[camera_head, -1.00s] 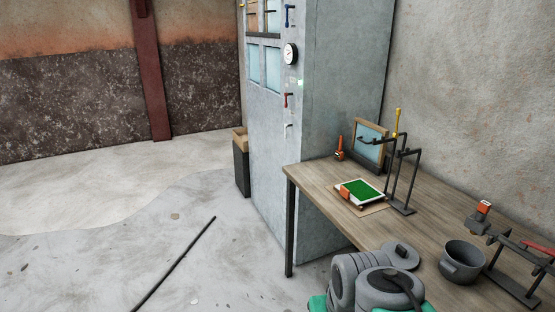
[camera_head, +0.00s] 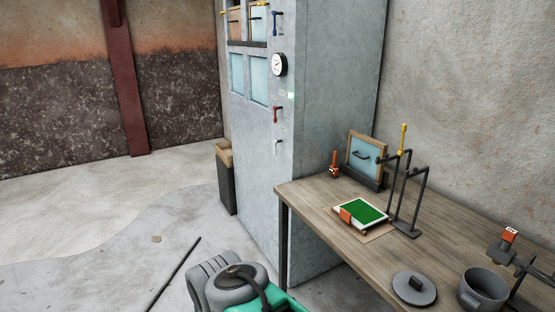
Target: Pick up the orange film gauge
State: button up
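Three small orange things are in the head view, and I cannot tell for sure which is the film gauge. One orange block (camera_head: 346,216) lies at the left edge of a green-topped white panel (camera_head: 364,212) on the table. An orange upright piece (camera_head: 335,162) stands at the table's back left, beside a framed pane. An orange piece with a white label (camera_head: 510,235) sits on a dark stand at the right. My grey and teal arm shows at the bottom centre, left of the table. My gripper is not in view.
The wooden table (camera_head: 310,200) runs along the right wall. It carries a dark rod stand (camera_head: 412,205), a framed pane (camera_head: 366,156), a grey lid (camera_head: 413,292) and a grey pot (camera_head: 482,291). A tall grey cabinet (camera_head: 262,165) stands behind. The left floor is mostly clear.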

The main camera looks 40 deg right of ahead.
aim_at(334, 171)
jog(key=u, duration=0.1)
jog(key=i, duration=1.6)
jog(key=z, duration=0.75)
jog(key=i, duration=0.8)
jog(key=z, duration=0.8)
